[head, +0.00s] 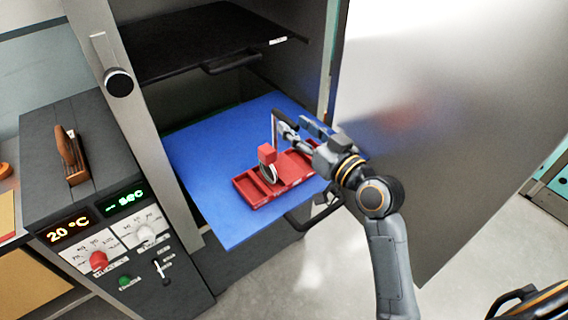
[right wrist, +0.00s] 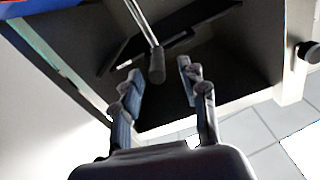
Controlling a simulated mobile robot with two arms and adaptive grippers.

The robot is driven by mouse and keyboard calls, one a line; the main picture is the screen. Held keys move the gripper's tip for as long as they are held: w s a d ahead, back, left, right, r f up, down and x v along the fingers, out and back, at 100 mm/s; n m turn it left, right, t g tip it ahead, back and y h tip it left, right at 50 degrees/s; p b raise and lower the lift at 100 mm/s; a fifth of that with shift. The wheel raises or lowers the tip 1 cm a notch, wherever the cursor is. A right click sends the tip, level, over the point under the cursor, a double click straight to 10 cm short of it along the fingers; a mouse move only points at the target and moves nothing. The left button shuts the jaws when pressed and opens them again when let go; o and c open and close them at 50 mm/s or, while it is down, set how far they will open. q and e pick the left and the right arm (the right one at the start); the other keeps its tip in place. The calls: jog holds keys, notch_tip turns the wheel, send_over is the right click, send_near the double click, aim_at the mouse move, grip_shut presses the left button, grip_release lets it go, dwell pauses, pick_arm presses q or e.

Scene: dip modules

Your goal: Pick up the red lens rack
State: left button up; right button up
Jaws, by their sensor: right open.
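The red lens rack (head: 253,190) sits on the blue shelf (head: 215,222) that sticks out of the open cabinet. It has shallow compartments, a red block (head: 267,154) with a pale round lens (head: 268,173) under it, and a thin upright post (head: 273,132) carrying a dark grip bar. My right gripper (head: 294,130) is at the grip bar, above the rack's right end. In the right wrist view its two fingers (right wrist: 160,84) are apart, with the dark grip bar (right wrist: 157,66) showing between them; contact cannot be made out. My left gripper is out of view.
A black shelf (head: 190,40) with a handle is above the blue one. The open cabinet door (head: 440,120) stands to the right, close to my right arm. A control panel (head: 110,235) with knobs and a wooden-handled item (head: 72,155) is at left.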

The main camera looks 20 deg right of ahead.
aim_at(276, 111)
jog(key=shift+w+a+p, duration=0.25)
jog(key=shift+w+p, duration=0.15)
jog(key=shift+w, duration=0.3)
jog(key=p+x, duration=0.1)
jog(key=x, duration=0.2)
jog(key=shift+w+f, duration=0.2)
jog(key=shift+w+a, duration=0.1)
jog(key=shift+w, duration=0.1)
jog(key=shift+s, duration=0.1)
jog(key=c, duration=0.9)
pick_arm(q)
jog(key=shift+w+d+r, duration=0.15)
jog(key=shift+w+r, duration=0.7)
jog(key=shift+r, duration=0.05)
pick_arm(e)
grip_shut()
